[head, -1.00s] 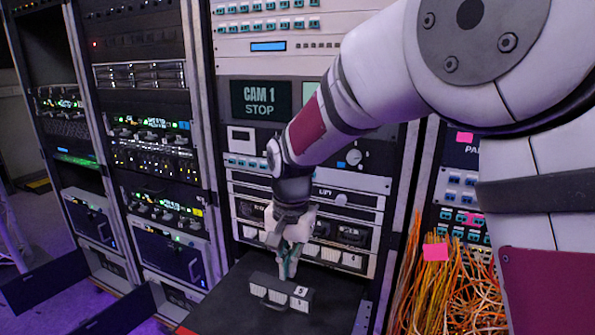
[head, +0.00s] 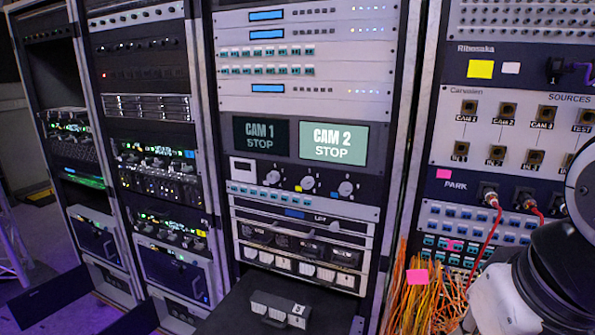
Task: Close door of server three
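Three dark panels stand out low at the front of the racks: one at the far left (head: 45,298), one beside it (head: 128,322), and a wide flat one (head: 235,312) under the third rack from the left. A small grey box (head: 270,306) with light faces and a number tag sits on the wide panel. I cannot read for sure which unit is server three. My gripper is out of view; only part of my arm shows at the lower right edge.
Tall racks fill the view. Purple floor shows at the lower left.

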